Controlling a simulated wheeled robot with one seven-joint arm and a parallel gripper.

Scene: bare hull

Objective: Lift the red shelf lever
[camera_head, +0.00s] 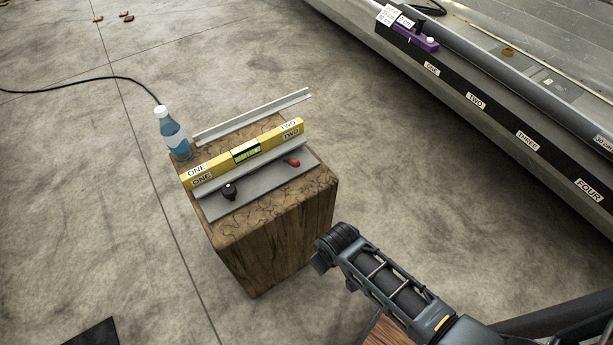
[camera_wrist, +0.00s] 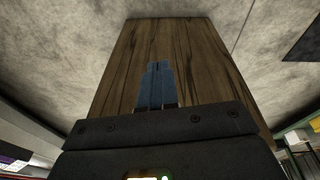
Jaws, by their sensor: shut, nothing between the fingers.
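The red shelf lever (camera_head: 292,162) is a small red handle at the right part of a grey metal shelf plate (camera_head: 250,189), on top of a wooden block (camera_head: 277,247). My arm reaches in from the lower right in the head view, and its end is right of the block and lower than its top. In the wrist view my gripper (camera_wrist: 157,68) is shut and empty, its blue fingers together, facing the block's wooden side (camera_wrist: 205,60). The lever does not show in the wrist view. Whether the fingertips touch the wood I cannot tell.
A black knob (camera_head: 229,191) sits at the plate's left part. A blue bottle (camera_head: 173,135) stands at the block's back left. A long bench (camera_head: 490,100) with a purple tool runs along the upper right. The floor between is clear.

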